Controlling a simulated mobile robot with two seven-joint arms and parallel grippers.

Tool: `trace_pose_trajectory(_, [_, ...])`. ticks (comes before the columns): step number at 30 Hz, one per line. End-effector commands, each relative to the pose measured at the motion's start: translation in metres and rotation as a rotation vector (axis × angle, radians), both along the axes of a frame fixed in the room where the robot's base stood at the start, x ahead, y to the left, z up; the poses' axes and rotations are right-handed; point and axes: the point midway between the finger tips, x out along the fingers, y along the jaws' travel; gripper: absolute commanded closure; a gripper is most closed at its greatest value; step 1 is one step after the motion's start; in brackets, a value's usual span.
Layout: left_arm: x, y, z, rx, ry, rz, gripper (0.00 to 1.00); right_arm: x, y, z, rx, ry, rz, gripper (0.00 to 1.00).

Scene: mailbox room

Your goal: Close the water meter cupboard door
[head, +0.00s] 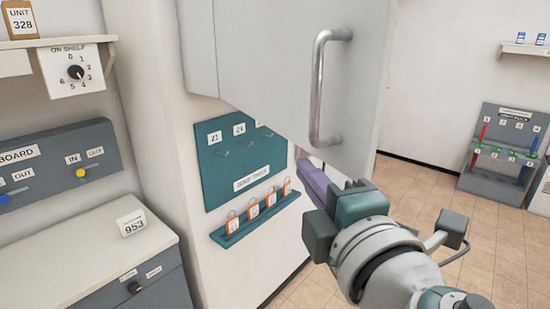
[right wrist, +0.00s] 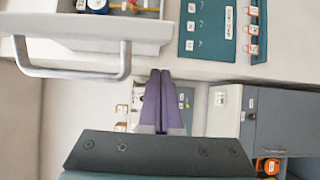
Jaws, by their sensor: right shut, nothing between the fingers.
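The light grey cupboard door (head: 270,60) stands open in the head view, hanging out from the white wall, with a metal bar handle (head: 318,90) on its face. In the right wrist view the handle (right wrist: 75,72) is at left, and part of the open cupboard's inside (right wrist: 120,28) shows at the top with small blue and yellow parts. My right gripper (head: 304,168), with purple fingers, is just below the door's lower edge and the handle. Its fingers (right wrist: 160,75) are shut and empty, to the right of the handle. I cannot tell whether they touch the door. My left gripper is out of view.
A counter with drawers (head: 90,250) stands at left.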

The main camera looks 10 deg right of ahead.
Motion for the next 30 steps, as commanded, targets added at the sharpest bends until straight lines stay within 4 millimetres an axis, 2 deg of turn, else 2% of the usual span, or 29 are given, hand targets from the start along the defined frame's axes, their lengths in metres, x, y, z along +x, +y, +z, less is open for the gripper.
trace_pose_trajectory(6, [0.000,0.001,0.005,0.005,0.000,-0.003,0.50,0.006,-0.019,0.000,-0.001,0.000,0.002,1.00])
trace_pose_trajectory(23, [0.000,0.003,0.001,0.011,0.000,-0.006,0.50,0.009,-0.027,-0.003,-0.001,-0.001,0.024,1.00])
trace_pose_trajectory(26, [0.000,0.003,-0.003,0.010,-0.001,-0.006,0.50,0.013,-0.036,-0.006,-0.005,-0.002,0.062,1.00])
trace_pose_trajectory(30, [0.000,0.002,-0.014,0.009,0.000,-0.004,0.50,0.021,-0.058,-0.010,-0.011,-0.003,0.154,1.00])
